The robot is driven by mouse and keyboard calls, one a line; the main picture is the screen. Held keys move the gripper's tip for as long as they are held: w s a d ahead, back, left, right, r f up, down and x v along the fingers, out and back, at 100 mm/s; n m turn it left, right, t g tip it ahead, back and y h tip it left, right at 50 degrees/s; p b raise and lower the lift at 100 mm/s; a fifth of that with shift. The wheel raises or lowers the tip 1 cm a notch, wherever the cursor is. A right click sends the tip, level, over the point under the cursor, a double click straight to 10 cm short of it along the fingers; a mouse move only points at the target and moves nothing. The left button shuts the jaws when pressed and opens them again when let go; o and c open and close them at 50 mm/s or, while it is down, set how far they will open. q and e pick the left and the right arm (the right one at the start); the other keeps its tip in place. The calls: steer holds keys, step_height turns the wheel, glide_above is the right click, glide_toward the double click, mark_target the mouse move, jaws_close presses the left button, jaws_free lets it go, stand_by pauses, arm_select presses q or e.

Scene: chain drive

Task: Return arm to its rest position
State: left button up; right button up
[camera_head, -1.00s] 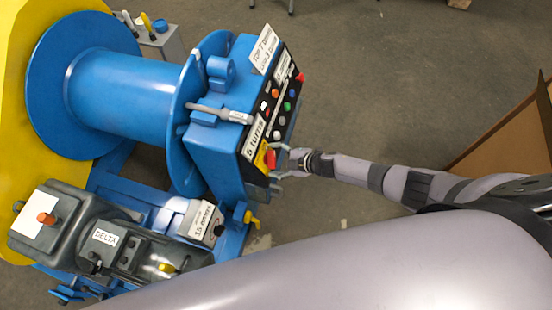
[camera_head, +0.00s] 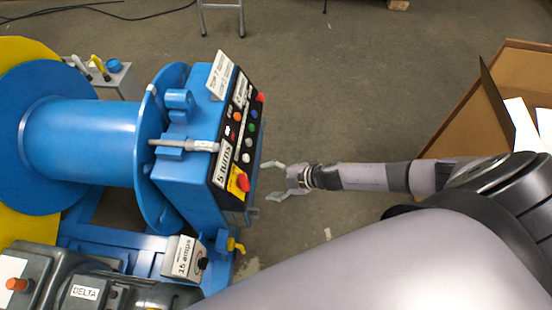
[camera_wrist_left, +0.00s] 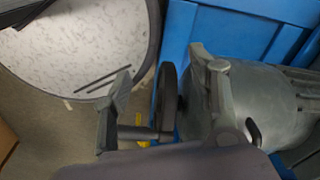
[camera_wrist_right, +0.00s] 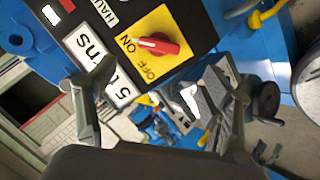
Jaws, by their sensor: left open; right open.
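My right gripper (camera_head: 274,181) is open and empty, a little to the right of the control panel (camera_head: 237,130) on the blue winch machine. In the right wrist view its two fingers (camera_wrist_right: 155,95) are spread in front of the panel. The red rotary switch (camera_wrist_right: 157,45) on its yellow ON/OFF plate lies beyond them, apart from the fingers. The same switch shows in the head view (camera_head: 242,182). My left gripper (camera_wrist_left: 160,100) is open in the left wrist view, by a dark wheel (camera_wrist_left: 167,98) and a grey motor-like housing (camera_wrist_left: 265,100); contact cannot be told.
The blue drum (camera_head: 80,140) fills the left. Grey units labelled DELTA (camera_head: 86,292) stand at bottom left. An open cardboard box (camera_head: 465,120) stands at right. Bare floor (camera_head: 340,90) lies between machine and box. A ladder foot (camera_head: 220,5) is at the top.

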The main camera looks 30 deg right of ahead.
steer(key=shift+v, duration=1.05)
steer(key=s+d+f+m+h+b, duration=0.25)
steer(key=s+f+m, duration=0.25)
steer(key=f, duration=0.6)
steer(key=s+d+f+m+h+b, duration=0.2)
steer(key=s+d+f+m+h, duration=0.25)
steer(key=f, duration=0.65)
steer(key=s+a+f+m+g, duration=0.1)
steer(key=s+f, duration=0.3)
steer(key=s, duration=0.5)
steer(key=s+a+f+m+g+b, duration=0.1)
steer(key=s+a+f+m+g, duration=0.1)
steer(key=s, duration=0.6)
steer(key=s+a+f+m+g, duration=0.2)
steer(key=s+f+m+g, duration=0.1)
steer(key=s, duration=0.6)
step_height(320, 180, down, 3)
steer(key=shift+s+r+m+g+h, duration=0.1)
steer(key=shift+s+m+g+h, duration=0.25)
steer(key=shift+m, duration=0.2)
